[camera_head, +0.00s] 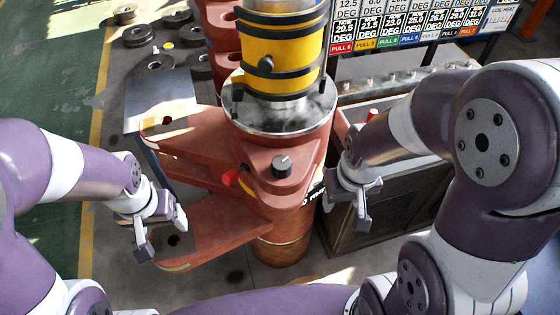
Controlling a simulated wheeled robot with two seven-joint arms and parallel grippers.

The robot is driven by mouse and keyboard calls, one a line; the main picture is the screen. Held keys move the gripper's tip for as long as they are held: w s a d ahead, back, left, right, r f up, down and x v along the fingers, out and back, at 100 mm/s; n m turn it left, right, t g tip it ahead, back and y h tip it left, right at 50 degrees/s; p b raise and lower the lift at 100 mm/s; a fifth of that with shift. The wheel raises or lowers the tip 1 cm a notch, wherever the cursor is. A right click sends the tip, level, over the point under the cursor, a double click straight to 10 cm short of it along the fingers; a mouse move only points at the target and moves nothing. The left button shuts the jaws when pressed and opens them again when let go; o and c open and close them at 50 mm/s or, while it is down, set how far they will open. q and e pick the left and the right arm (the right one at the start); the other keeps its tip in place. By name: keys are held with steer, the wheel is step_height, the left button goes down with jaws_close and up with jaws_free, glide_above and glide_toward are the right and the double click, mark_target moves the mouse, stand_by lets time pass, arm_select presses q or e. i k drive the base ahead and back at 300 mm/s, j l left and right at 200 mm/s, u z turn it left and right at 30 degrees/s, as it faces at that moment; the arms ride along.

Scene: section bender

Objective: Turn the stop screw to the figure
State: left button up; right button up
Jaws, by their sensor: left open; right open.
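A knob with a dark top and a white mark (282,166) sits on the red-brown bender body in front of the column; it may be the stop screw. The section bender (305,150) is a red-brown machine with a yellow, black-banded cylinder (296,50) on top. A board of figures (420,22) stands behind at the upper right. My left gripper (162,236) is open and empty, left of the knob near the lower plate. My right gripper (345,210) is open and empty, right of the knob beside the body. Both are apart from the knob.
Plates of the bender (215,232) jut out to the left near my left gripper. A dark cabinet (400,205) stands at the right under my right arm. Several dark rings (137,35) lie at the upper left. A red button (230,178) is left of the knob.

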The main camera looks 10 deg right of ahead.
mark_target(281, 166)
steer(key=k+l+u, duration=0.15)
steer(key=k+l, duration=0.35)
steer(key=l, duration=0.2)
steer(key=k+l+u, duration=0.1)
steer(key=k+l, duration=0.45)
steer(key=l, duration=0.15)
